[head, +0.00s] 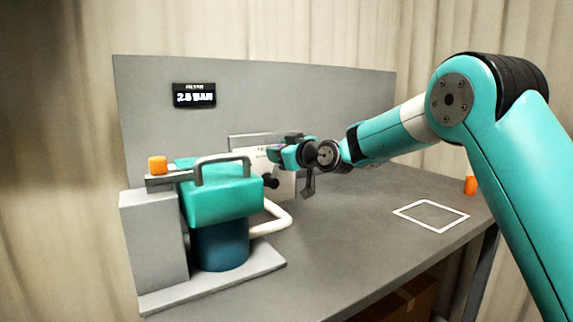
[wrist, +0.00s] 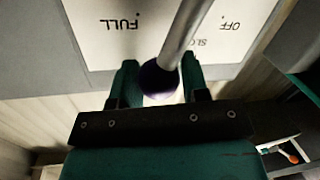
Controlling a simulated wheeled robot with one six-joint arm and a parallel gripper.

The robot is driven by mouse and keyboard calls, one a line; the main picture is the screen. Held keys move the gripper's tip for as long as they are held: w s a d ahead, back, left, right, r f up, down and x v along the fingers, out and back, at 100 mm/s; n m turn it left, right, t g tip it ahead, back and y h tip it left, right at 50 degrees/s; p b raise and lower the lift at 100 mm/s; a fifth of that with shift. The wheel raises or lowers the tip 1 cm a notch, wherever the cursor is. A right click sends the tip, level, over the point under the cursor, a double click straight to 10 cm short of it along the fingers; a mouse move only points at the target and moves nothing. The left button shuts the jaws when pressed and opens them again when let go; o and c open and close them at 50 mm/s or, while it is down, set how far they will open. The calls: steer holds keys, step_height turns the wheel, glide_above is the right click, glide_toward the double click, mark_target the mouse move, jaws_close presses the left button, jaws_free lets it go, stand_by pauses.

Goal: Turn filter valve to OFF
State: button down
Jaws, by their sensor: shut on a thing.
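The filter valve's white plate (wrist: 115,30) fills the top of the wrist view, its words upside down: FULL at left, OFF at right, and a partly hidden word starting SLO between them. The valve's grey lever (wrist: 190,30) crosses the plate between FULL and SLO. Its dark round knob (wrist: 158,82) sits between the fingers of my gripper (wrist: 157,70), which is shut on it. In the head view my gripper (head: 278,154) is in front of the white plate (head: 284,186) at the back of the bench. The lever is mostly hidden there.
A white pipe (head: 276,218) curves out. A display (head: 194,95) seems to read 2.8 BAR.

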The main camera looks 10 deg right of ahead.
mark_target(257, 155)
steer(key=a+n+b, duration=0.1)
steer(key=n+b, duration=0.1)
steer(key=shift+s+a+f+n+h, duration=0.2)
steer(key=shift+s+a+n+h, duration=0.1)
steer(key=shift+s+a+h, duration=0.1)
steer(key=a+n+b, duration=0.2)
steer(key=n, duration=0.1)
steer(key=shift+s+a+f+h+b, duration=0.1)
steer(key=shift+s+a+h+b, duration=0.2)
steer(key=shift+s+b, duration=0.05)
steer(key=shift+s+a+f+n+h+b, duration=0.2)
steer(key=shift+a+f+n+h+b, duration=0.25)
steer(key=shift+n, duration=0.4)
steer(key=shift+s+a+f+n+h+b, duration=0.2)
steer(key=shift+a+n+b, duration=0.25)
steer(key=shift+a+n, duration=0.3)
steer(key=shift+s+a+f+n+h+b, duration=0.15)
steer(key=shift+a+f+n+h+b, duration=0.25)
steer(key=shift+n, duration=0.5)
steer(key=shift+a, duration=0.15)
steer(key=c, duration=0.6)
jaws_free()
steer(key=shift+r, duration=0.1)
steer(key=shift+a, duration=0.1)
steer(key=v, duration=1.7)
steer(key=shift+s+d, duration=0.2)
steer(key=shift+s, duration=0.05)
